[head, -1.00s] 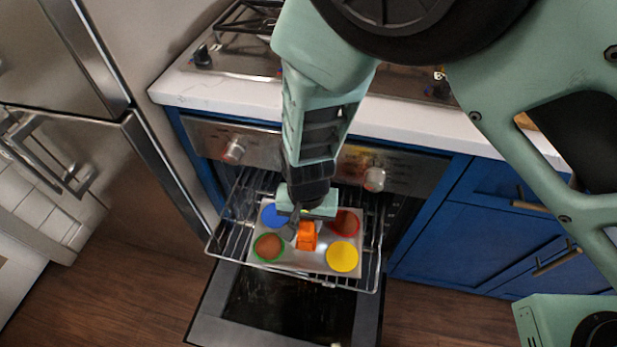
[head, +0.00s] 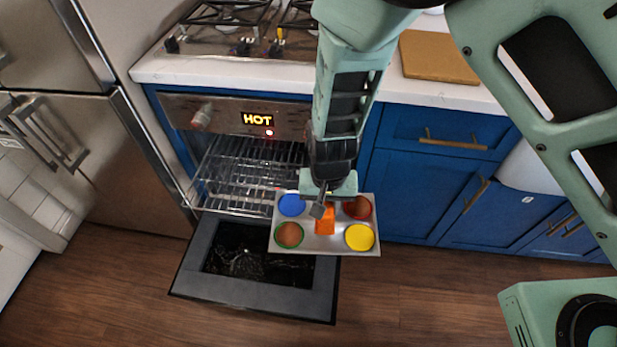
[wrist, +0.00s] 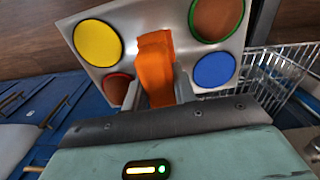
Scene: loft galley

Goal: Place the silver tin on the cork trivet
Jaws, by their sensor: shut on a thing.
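The silver tin (head: 322,243) is a flat tray with coloured round cups and an orange grip in its middle. The cups are blue, yellow, red-rimmed and green-rimmed. My gripper (head: 323,208) is shut on the orange grip (head: 326,222) and holds the tin in the air, right of the oven's pulled-out rack. In the wrist view the tin (wrist: 185,75) fills the upper middle, with the jaws around the orange grip (wrist: 155,65). The cork trivet (head: 438,58) is a tan board lying on the white counter, up and right of the tin.
The oven door (head: 255,275) hangs open low, and the wire rack (head: 240,175) is empty. The oven display (head: 257,119) reads HOT. The counter edge (head: 430,95) and blue cabinets (head: 410,165) stand behind the tin. The hob (head: 245,35) is left of the trivet.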

